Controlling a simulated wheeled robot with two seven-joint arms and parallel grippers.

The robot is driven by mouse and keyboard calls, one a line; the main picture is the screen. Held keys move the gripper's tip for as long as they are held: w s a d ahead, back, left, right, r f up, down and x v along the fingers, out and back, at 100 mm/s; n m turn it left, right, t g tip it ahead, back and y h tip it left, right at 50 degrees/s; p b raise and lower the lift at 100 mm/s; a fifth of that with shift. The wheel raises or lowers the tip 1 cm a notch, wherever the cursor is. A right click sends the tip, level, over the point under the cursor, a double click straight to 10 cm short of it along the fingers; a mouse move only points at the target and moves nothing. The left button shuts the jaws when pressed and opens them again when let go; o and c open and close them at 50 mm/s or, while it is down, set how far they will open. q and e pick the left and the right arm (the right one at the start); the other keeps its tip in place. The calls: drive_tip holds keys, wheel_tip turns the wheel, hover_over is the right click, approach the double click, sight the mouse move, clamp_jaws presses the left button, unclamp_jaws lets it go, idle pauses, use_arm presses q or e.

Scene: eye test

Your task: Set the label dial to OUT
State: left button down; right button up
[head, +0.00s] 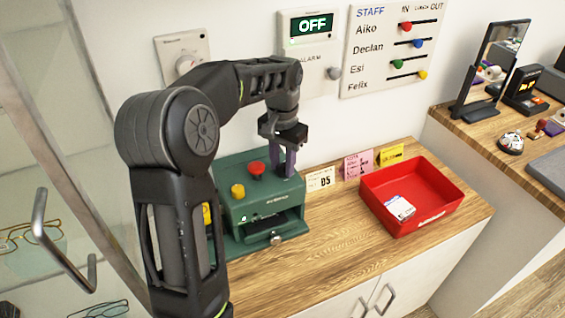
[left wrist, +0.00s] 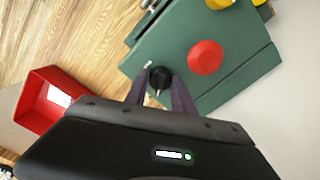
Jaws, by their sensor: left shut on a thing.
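A green label machine (head: 262,205) stands on the wooden counter, with a red button (head: 256,168) and a yellow knob (head: 237,191) on top. My left gripper (head: 284,170) points down at the machine's right top side. In the left wrist view, a small black dial (left wrist: 160,76) sits between its two purple fingers, next to the red button (left wrist: 205,57). The gripper is shut on this dial. In the head view the fingers hide the dial. Its markings and pointer setting are not readable. My right gripper is not in view.
A red tray (head: 448,203) holding a small white box (head: 400,208) stands to the right. Small cards (head: 358,165) stand behind. A STAFF board (head: 392,50) and an OFF display (head: 312,25) are on the wall. A glass door (head: 40,150) is at left.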

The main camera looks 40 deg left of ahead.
sight(283, 164)
use_arm(q)
drive_tip(key=c, duration=1.3)
unclamp_jaws()
drive_tip(key=shift+c, duration=0.2)
wheel_tip(283, 164, up, 8)
drive_tip(key=shift+f+p, duration=0.1)
drive_tip(key=shift+p, duration=0.45)
